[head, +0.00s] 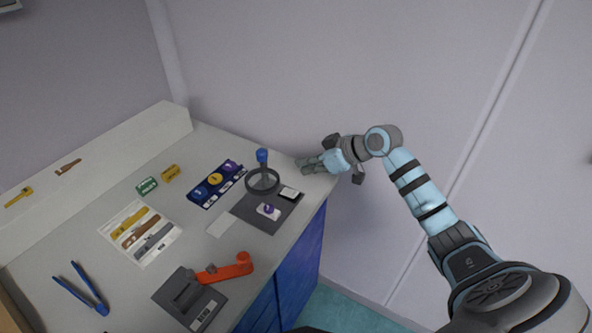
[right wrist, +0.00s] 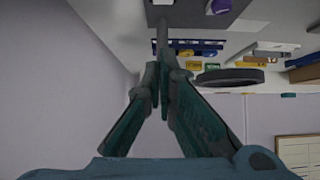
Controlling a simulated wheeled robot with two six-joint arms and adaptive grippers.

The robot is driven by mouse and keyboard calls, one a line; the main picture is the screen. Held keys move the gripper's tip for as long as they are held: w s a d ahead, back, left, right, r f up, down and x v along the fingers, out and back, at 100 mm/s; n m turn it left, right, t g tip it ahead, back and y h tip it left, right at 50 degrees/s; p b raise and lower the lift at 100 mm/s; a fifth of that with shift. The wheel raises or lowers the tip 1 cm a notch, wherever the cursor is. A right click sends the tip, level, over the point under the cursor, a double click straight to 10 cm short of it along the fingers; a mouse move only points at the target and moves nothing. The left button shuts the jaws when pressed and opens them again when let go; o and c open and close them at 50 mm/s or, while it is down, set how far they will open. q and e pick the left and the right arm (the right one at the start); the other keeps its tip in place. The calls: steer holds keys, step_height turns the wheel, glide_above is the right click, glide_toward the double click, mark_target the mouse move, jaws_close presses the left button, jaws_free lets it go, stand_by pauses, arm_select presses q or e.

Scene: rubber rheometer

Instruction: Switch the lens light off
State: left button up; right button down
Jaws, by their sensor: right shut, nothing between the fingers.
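The lens (head: 262,181) is a dark round ring with a blue knob (head: 262,156) behind it, standing over a dark grey mat (head: 285,210) near the table's right end. The ring also shows in the right wrist view (right wrist: 230,77), right of my fingertips. My right gripper (head: 300,164) is shut and empty, at the table's back right edge, to the right of the lens and apart from it. In the right wrist view its fingers (right wrist: 160,66) meet at the tips. I cannot make out a light switch or whether the light is on. My left gripper is out of view.
On the mat lie a small black-and-white piece (head: 290,193) and a white card with a purple mark (head: 268,211). A blue panel (head: 216,184) lies left of the lens. A red-handled device (head: 225,268) and blue tongs (head: 82,290) lie nearer. The wall is close behind.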

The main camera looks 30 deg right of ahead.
steer(key=v, duration=0.3)
steer(key=shift+w+a+r, duration=0.1)
steer(key=shift+r, duration=0.2)
